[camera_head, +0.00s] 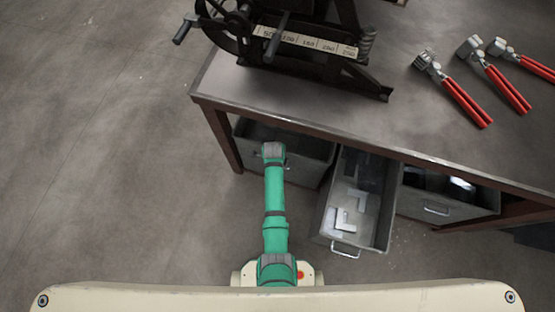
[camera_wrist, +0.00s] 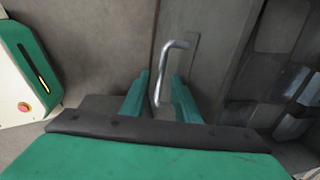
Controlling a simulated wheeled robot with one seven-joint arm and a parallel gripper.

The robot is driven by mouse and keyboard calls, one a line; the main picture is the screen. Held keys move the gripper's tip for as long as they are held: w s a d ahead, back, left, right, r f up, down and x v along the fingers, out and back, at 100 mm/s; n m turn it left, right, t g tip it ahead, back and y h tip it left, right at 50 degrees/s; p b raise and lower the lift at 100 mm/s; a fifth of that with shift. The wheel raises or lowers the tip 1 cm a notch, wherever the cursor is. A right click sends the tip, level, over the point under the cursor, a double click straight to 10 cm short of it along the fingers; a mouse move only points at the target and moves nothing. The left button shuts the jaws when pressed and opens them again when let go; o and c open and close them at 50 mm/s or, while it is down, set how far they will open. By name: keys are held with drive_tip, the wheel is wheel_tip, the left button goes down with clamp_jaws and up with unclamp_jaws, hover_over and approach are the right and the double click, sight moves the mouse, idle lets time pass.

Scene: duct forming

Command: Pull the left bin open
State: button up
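The left bin (camera_head: 308,150) is a grey metal drawer under the workbench, at the left of a row of three. It appears pushed in, its front roughly level with the right bin's. In the wrist view its front (camera_wrist: 222,55) carries a bent metal handle (camera_wrist: 176,44). My gripper (camera_wrist: 161,77) is at this handle, its two green fingers apart, one on each side of the handle's bar. I see no clear contact between fingers and handle. In the head view my green arm reaches to the left bin and hides the gripper and handle.
The middle bin (camera_head: 325,215) stands pulled out, with metal angle pieces (camera_head: 345,220) inside, close to the right of my arm. The right bin (camera_head: 450,205) is pushed in. The workbench (camera_head: 300,105) bears a dark machine (camera_head: 300,45) and red-handled tools (camera_head: 465,100). Floor at left is clear.

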drive_tip(key=shift+w, duration=0.1)
clamp_jaws()
